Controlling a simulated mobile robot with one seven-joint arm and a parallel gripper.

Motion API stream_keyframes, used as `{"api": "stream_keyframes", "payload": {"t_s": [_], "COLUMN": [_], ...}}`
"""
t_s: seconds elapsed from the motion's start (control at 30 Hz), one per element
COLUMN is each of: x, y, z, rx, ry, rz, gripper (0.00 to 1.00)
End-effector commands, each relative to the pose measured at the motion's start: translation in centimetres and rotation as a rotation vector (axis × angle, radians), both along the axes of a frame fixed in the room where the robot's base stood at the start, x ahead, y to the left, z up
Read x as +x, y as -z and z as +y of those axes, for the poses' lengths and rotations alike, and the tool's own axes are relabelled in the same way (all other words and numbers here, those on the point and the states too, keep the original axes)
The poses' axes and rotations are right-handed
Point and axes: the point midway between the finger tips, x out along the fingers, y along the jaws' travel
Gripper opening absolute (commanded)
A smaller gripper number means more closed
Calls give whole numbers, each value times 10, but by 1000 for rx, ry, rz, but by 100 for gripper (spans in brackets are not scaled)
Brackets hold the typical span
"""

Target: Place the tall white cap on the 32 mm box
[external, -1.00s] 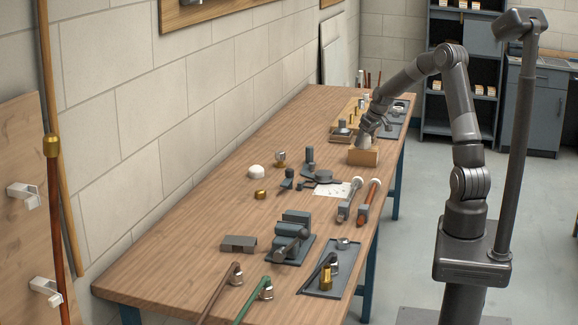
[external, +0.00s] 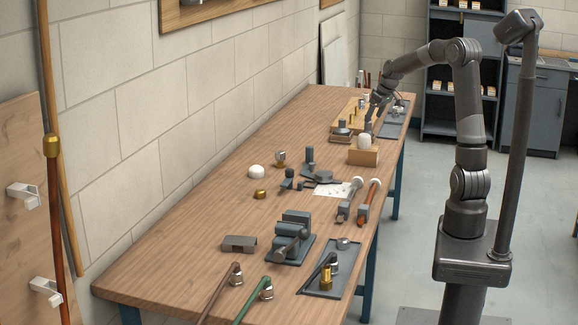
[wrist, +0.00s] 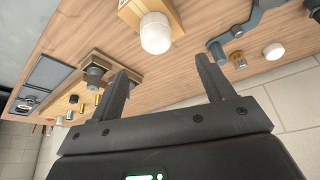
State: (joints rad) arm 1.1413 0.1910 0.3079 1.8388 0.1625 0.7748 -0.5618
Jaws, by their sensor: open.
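The tall white cap (external: 365,142) stands upright on top of a wooden box (external: 362,157) near the far right edge of the bench. In the wrist view, the same white cap (wrist: 156,34) rests on the box (wrist: 172,10), beyond my fingertips and apart from them. No size marking on the box is legible. My gripper (external: 369,121) is above and slightly behind the cap in the external view. Its two fingers (wrist: 161,68) are spread with nothing between them.
A wooden rack (external: 352,115) and grey tray (external: 398,118) lie at the far end. A vise (external: 293,238) stands nearer the front. The bench's left side is mostly clear.

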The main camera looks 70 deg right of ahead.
Motion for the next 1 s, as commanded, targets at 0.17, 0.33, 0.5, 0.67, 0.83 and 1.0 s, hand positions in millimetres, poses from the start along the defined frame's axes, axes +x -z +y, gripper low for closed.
{"api": "stream_keyframes", "payload": {"t_s": [0.17, 0.33, 0.5, 0.67, 0.83, 1.0], "x": [13, 11, -12, -46, -90, -128], "y": [-21, -45, -59, -65, -62, -52], "z": [67, 160, 243, 308, 361, 392], "rx": [-27, -59, -80, -84, -69, -40], "ry": [-59, -127, -189, -245, -305, -356], "rz": [14, 23, 11, -17, -54, -84], "gripper": [74, 74, 74, 74, 74, 74]}}
